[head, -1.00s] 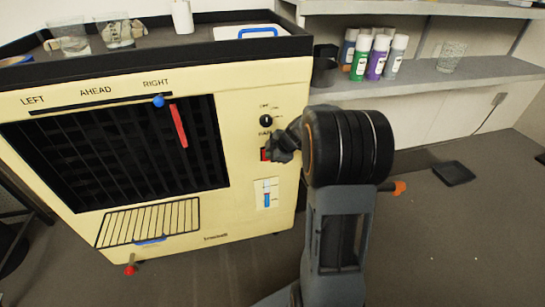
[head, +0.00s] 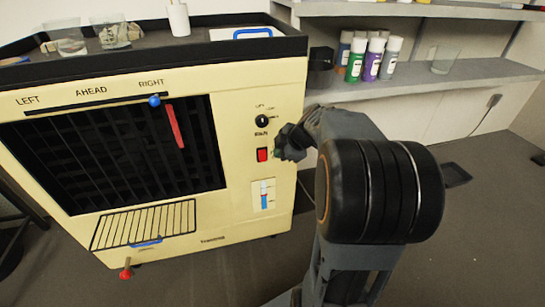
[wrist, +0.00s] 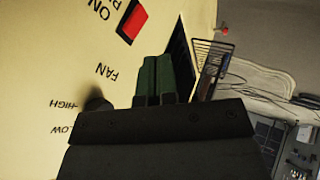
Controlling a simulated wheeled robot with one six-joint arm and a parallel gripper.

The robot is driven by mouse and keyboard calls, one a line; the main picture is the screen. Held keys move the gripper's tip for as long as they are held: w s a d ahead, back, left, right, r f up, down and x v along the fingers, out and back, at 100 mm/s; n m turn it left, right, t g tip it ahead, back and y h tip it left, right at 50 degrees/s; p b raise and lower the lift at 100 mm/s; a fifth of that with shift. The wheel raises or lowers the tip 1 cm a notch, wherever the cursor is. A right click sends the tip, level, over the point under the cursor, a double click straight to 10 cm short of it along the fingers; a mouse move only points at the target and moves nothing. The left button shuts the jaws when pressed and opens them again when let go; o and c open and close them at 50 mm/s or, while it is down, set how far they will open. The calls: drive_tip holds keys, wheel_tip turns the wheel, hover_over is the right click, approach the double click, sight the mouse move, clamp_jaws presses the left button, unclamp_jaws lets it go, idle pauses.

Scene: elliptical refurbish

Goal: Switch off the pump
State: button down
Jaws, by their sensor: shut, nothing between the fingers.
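The pump's red rocker switch (head: 262,155) is on the right side of the cream machine's front panel, below a black knob (head: 262,121). In the wrist view the red switch (wrist: 131,20) is at the top, beside an "ON" label and a partly cut-off word starting with P. I cannot tell which way the rocker is tilted. My gripper (head: 284,144) is shut and empty, just right of the switch and apart from it in the head view. In the wrist view my gripper's green fingertips (wrist: 158,75) sit together below the switch.
The FAN knob (wrist: 97,100) is close left of my fingers, with HIGH and LOW marks. A blue-marked slider (head: 264,195) is below the switch. A vent grille (head: 120,155) fills the machine's left front. A shelf (head: 430,80) with bottles stands to the right.

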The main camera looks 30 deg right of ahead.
sight(263, 155)
drive_tip(key=shift+v, duration=1.7)
drive_tip(key=shift+w+r+p, duration=0.1)
drive_tip(key=shift+r+p, duration=0.1)
drive_tip(key=shift+p, duration=1.2)
drive_tip(key=shift+s+a+f+g+p, duration=0.15)
drive_tip(key=shift+f+p, duration=0.3)
drive_tip(key=shift+p, duration=0.45)
drive_tip(key=shift+s+a+f+g+p, duration=0.15)
drive_tip(key=shift+f+p, duration=0.3)
drive_tip(key=shift+p, duration=0.45)
drive_tip(key=shift+w, duration=0.15)
drive_tip(key=shift+w+a+f, duration=0.25)
drive_tip(key=shift+w+f, duration=1.25)
drive_tip(key=shift+w+a+f, duration=0.2)
drive_tip(key=shift+w+f, duration=1.25)
drive_tip(key=shift+w+a+f, duration=0.25)
drive_tip(key=shift+w+f, duration=1.25)
